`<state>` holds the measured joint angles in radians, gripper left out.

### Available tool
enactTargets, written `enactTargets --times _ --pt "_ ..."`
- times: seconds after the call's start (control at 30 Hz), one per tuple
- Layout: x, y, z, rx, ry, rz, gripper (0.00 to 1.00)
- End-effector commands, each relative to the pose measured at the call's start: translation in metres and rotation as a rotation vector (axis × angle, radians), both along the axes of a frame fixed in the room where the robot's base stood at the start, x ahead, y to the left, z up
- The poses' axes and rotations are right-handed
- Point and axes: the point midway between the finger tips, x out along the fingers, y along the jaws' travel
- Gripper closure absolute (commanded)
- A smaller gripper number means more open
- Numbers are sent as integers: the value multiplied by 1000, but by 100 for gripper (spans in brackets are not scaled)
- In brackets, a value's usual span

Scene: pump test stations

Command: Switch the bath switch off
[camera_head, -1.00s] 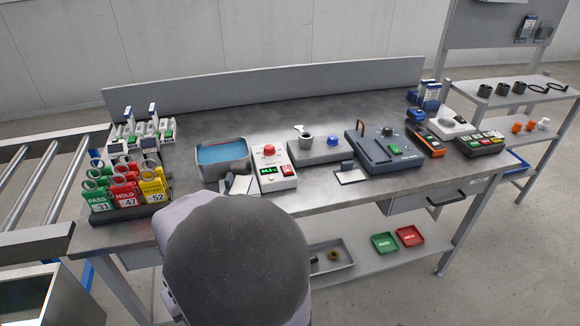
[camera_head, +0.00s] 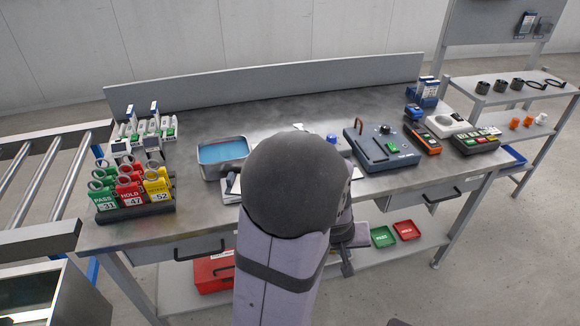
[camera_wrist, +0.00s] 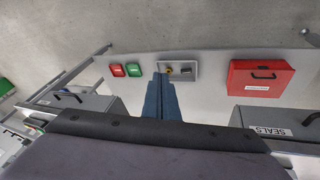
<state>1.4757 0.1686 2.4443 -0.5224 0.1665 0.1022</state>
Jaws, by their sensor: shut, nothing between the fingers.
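The water bath (camera_head: 222,155) is a metal tray of blue liquid on the bench in the head view. The control box with the red knob, green display and red switch, seen beside the bath earlier, is now hidden behind my arm, so I cannot see the switch's state. My gripper (camera_wrist: 160,80) is shut and empty in the wrist view, its fingers over the lower shelf. In the head view the gripper (camera_head: 347,268) shows beyond my arm, low in front of the bench's front edge and apart from the bath.
A dark blue device (camera_head: 381,150) stands on the bench right of my arm. Red, green and yellow tags (camera_head: 130,187) stand at the left. Below, the lower shelf holds a red box (camera_wrist: 262,78), a grey tray (camera_wrist: 190,71) and small green and red trays. Drawers hang under the benchtop.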

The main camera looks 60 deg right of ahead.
Motion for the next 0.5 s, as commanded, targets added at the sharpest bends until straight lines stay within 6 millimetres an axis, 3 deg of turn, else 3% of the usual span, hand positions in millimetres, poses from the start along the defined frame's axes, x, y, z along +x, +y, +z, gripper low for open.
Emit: enactTargets --times 0.1,0.23,0.37,0.5 --pt "27 -38 17 -150 -64 101 100" --pt "70 -72 48 -324 -182 227 100" --pt "117 -87 85 -460 -339 346 100" --pt "156 -85 116 -542 -501 424 100"
